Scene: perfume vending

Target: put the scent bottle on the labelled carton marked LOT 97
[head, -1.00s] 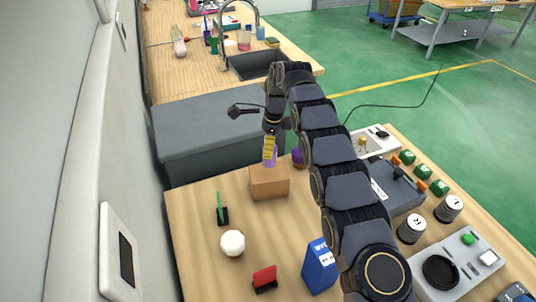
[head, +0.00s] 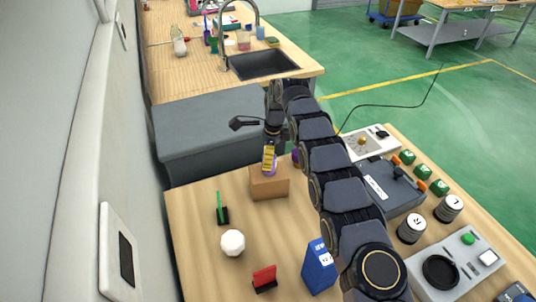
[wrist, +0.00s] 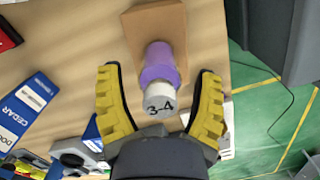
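The scent bottle (wrist: 160,66) is purple with a pale cap printed "3-4". In the head view the bottle (head: 271,170) is upright at the top of the brown carton (head: 270,188), with its base appearing to rest there. The carton (wrist: 155,25) lies beyond the bottle in the wrist view. No LOT 97 mark is readable on its visible faces. My gripper (wrist: 159,75) is open, with a yellow finger on each side of the bottle and a visible gap on both sides. In the head view my gripper (head: 269,157) points down over the carton and partly covers the bottle.
A purple ball (head: 295,155) is partly hidden behind my arm, right of the carton. A green stick in a black stand (head: 221,210), a white ball (head: 232,243), a red item (head: 265,278) and a blue box (head: 319,268) stand nearer. Bare wood lies left of the carton.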

